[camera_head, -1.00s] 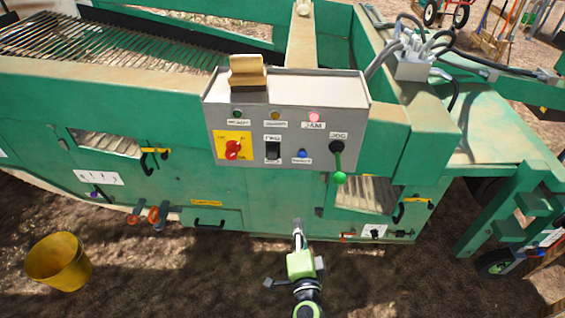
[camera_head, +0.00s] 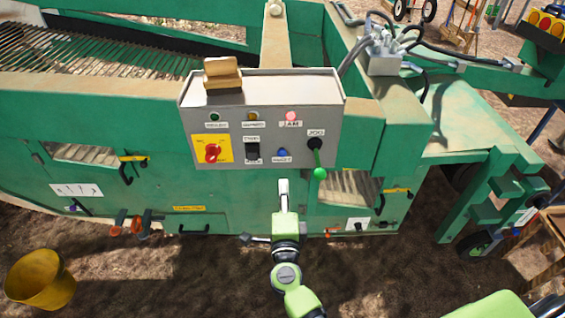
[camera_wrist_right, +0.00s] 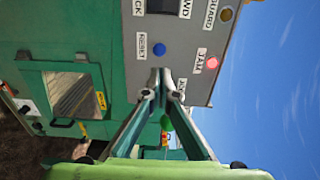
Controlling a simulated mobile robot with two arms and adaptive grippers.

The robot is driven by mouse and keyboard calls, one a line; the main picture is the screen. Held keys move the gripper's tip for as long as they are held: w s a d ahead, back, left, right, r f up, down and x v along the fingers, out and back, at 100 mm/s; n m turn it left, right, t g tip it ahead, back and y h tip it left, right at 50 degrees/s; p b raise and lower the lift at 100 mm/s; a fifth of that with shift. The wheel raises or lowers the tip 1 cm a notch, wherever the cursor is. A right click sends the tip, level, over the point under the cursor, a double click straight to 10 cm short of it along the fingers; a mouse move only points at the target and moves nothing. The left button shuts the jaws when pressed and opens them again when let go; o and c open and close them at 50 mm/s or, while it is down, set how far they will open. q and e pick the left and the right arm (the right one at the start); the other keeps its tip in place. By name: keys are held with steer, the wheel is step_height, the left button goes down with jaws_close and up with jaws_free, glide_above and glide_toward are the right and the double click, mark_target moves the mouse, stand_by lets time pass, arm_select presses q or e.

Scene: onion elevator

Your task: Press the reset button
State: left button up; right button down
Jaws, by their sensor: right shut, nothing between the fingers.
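The control box (camera_head: 215,118) on the green machine carries a small blue reset button (camera_head: 282,153) low on its front. The button also shows in the right wrist view (camera_wrist_right: 159,49), beside its label. My right gripper (camera_head: 284,183) is shut and empty, just below the button in the head view. In the wrist view its fingertips (camera_wrist_right: 160,78) are together near the box's edge, pointing towards the button, with a small gap in the picture. Contact does not show. My left gripper is not in view.
Right of the button hangs the jog lever with a green ball (camera_head: 320,173). Left are a black switch (camera_head: 253,151) and a red rotary knob (camera_head: 212,152). The jam light (camera_head: 291,116) glows red. A yellow bucket (camera_head: 40,279) stands on the ground at left.

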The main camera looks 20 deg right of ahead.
mark_target(282, 155)
steer(key=b+x, duration=0.2)
steer(key=x, duration=0.8)
steer(key=shift+w+f, duration=0.1)
steer(key=shift+f, duration=0.05)
steer(key=shift+w, duration=0.2)
